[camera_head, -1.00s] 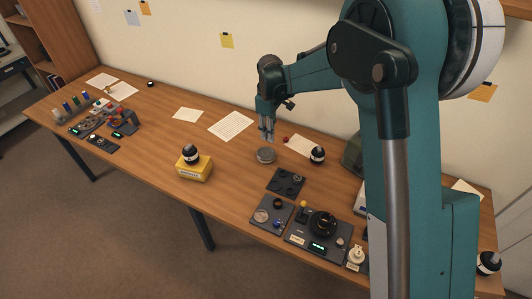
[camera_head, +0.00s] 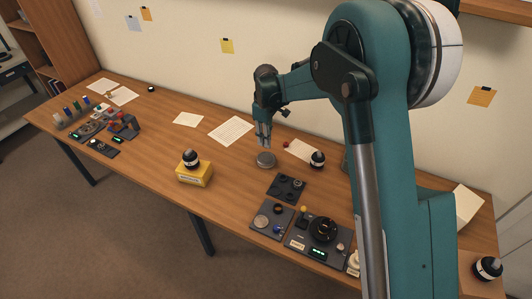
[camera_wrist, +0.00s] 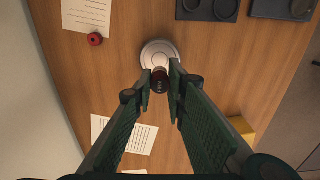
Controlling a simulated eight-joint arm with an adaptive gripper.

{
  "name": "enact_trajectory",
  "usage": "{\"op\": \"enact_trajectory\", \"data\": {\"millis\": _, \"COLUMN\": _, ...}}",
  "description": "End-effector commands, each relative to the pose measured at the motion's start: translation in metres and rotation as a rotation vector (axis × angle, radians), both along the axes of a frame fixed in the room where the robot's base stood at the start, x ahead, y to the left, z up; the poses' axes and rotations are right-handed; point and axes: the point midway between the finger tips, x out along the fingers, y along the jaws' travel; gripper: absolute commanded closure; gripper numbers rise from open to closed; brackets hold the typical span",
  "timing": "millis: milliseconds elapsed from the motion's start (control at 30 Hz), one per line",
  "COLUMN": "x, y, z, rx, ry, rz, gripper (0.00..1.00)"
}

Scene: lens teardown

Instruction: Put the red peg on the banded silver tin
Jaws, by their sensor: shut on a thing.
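The silver tin (camera_head: 266,160) stands on the wooden table in the head view. In the wrist view the round tin (camera_wrist: 161,53) lies just beyond my fingertips. My gripper (camera_head: 264,142) points down above the tin. In the wrist view my gripper (camera_wrist: 160,82) is shut on a dark red peg (camera_wrist: 160,80), which overlaps the tin's near edge in the picture. The peg looks above the tin; I cannot tell whether they touch. The fingers hide part of the peg, and it is too small to make out in the head view.
A small red round piece (camera_wrist: 94,39) lies by a paper sheet, left of the tin in the wrist view. A black-and-white object (camera_head: 317,158) stands right of the tin. A dark tray (camera_head: 286,188) lies in front. A yellow box (camera_head: 194,174) is at left. Bare table surrounds the tin.

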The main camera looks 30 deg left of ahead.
Motion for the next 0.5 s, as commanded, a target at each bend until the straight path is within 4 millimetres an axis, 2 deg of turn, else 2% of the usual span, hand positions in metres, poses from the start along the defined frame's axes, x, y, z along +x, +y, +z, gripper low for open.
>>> {"op": "enact_trajectory", "data": {"millis": 200, "x": 0.0, "y": 0.0, "z": -0.028, "rx": 0.0, "ry": 0.0, "rz": 0.0, "gripper": 0.96}}
{"op": "enact_trajectory", "data": {"millis": 500, "x": 0.0, "y": 0.0, "z": -0.034, "rx": 0.0, "ry": 0.0, "rz": 0.0, "gripper": 0.96}}
